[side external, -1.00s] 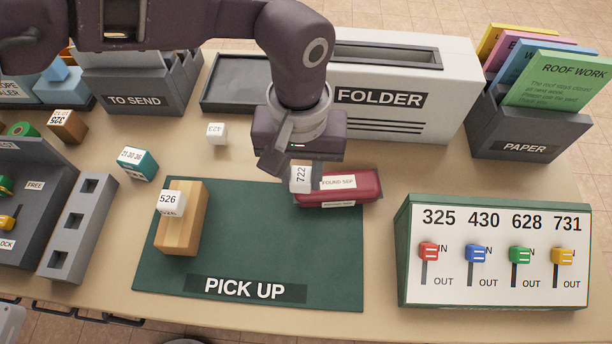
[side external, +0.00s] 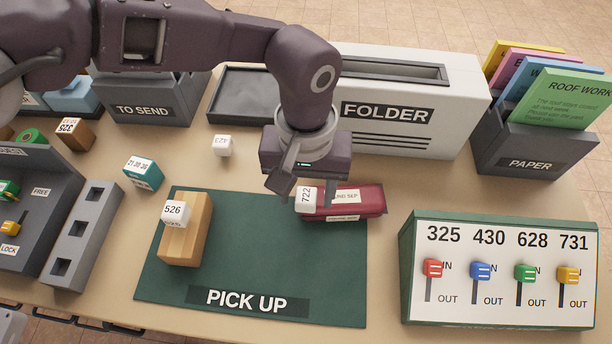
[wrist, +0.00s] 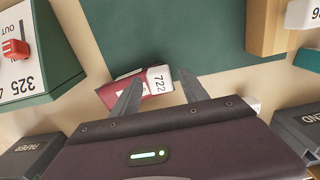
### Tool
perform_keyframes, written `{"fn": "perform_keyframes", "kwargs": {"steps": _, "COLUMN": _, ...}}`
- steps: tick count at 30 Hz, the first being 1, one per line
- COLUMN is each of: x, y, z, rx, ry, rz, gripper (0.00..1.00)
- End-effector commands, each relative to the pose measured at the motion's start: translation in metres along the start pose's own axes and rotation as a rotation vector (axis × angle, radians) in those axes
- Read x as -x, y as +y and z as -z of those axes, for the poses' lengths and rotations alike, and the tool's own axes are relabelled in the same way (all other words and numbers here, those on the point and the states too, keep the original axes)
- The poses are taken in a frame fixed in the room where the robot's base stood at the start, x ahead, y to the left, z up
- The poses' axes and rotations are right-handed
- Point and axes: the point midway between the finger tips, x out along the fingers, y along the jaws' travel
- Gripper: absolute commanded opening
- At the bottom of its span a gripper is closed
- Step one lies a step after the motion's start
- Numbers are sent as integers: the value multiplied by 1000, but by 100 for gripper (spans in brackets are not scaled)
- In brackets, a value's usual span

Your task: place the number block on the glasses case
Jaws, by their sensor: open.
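The white number block 722 (side external: 306,200) sits at the left end of the dark red glasses case (side external: 370,199), apparently resting on top of it. The case lies at the upper right of the green mat and bears white labels. In the wrist view, the block (wrist: 160,79) covers one end of the case (wrist: 110,94). My gripper (side external: 307,193) is open, with its fingers low around the block. In the wrist view the fingertips (wrist: 159,80) stand apart on either side of it. Whether they touch it cannot be told.
A white block 526 (side external: 176,211) sits on a wooden block (side external: 189,240) on the mat (side external: 270,260). The FOLDER box (side external: 440,120) rises behind; a switch panel (side external: 500,270) stands right.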

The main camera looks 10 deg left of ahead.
Motion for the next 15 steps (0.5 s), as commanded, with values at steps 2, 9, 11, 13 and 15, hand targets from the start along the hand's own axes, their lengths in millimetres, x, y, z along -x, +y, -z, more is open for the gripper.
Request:
{"fn": "perform_keyframes", "kwargs": {"steps": 2, "x": 20, "y": 1, "z": 0, "rx": 0, "ry": 3, "rz": -4, "gripper": 52}}
{"fn": "perform_keyframes", "kwargs": {"steps": 9, "x": 84, "y": 1, "z": 0, "rx": -1, "ry": 3, "rz": -4, "gripper": 52}}
{"fn": "perform_keyframes", "kwargs": {"steps": 11, "x": 95, "y": 1, "z": 0, "rx": 0, "ry": 3, "rz": -4, "gripper": 52}}
{"fn": "perform_keyframes", "kwargs": {"steps": 13, "x": 104, "y": 1, "z": 0, "rx": -1, "ry": 2, "rz": -2, "gripper": 52}}
{"fn": "perform_keyframes", "kwargs": {"steps": 15, "x": 110, "y": 0, "z": 0, "rx": -1, "ry": 1, "rz": -2, "gripper": 52}}
